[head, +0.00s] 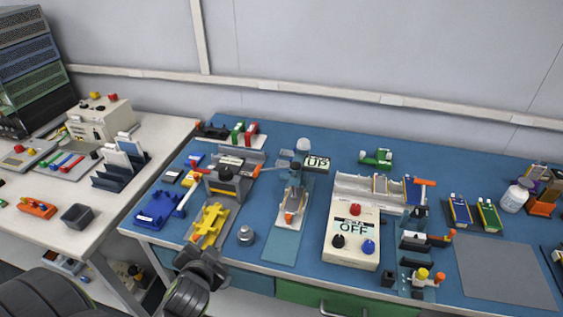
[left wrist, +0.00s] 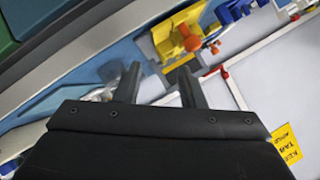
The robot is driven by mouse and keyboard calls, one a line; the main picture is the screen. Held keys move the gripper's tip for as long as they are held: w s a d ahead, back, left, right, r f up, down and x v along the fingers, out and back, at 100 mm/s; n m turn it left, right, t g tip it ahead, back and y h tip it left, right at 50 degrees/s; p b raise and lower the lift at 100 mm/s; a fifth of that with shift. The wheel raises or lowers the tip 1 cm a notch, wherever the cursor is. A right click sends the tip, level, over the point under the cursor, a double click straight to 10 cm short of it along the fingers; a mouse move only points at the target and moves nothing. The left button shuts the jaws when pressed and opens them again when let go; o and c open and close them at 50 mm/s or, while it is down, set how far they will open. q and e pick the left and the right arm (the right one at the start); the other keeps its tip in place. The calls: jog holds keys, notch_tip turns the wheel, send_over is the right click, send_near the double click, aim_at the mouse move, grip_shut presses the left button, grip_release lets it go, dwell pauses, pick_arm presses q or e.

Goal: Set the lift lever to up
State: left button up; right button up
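A small display reading UP (head: 317,163) stands at the back middle of the blue bench. I cannot tell for certain which part is the lift lever. A thin rod with an orange end (head: 256,171) sticks out beside a grey press-like station (head: 225,184), left of the display. My left gripper (head: 205,258) is low at the bench's front edge, just in front of a yellow fixture (head: 210,226). In the left wrist view its two dark fingers (left wrist: 160,84) are apart with nothing between them. A yellow part with an orange knob (left wrist: 191,40) lies beyond them. My right gripper is not visible.
A cream control box reading OFF (head: 352,236) stands to the right, with red, black and blue knobs. A metal weight (head: 245,235) stands right of the yellow fixture. A grey mat (head: 505,270) lies clear at the right.

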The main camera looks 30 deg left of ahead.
aim_at(257, 171)
pick_arm(q)
jog(key=w+d+r+m+t, duration=0.1)
jog(key=w+r+m+t, duration=0.1)
jog(key=w, duration=0.1)
jog(key=w+r+m+t+h, duration=0.1)
jog(key=w+r+m+t, duration=0.1)
jog(key=w, duration=0.1)
jog(key=w+d+r+m+t, duration=0.1)
jog(key=w+r+m+t, duration=0.1)
jog(key=w, duration=0.1)
jog(key=shift+w+d+m+t+h, duration=0.15)
jog(key=shift+d+m+t+h, duration=0.15)
jog(key=shift+m, duration=0.1)
jog(key=shift+w+d+r, duration=0.1)
jog(key=shift+w, duration=0.4)
jog(key=p+x, duration=0.1)
jog(key=x, duration=1.5)
jog(key=shift+w+r, duration=0.15)
jog(key=shift+w, duration=0.1)
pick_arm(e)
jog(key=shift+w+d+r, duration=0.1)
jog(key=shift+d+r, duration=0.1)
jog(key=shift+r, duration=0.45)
pick_arm(q)
jog(key=shift+c, duration=0.4)
jog(key=c, duration=0.7)
grip_shut()
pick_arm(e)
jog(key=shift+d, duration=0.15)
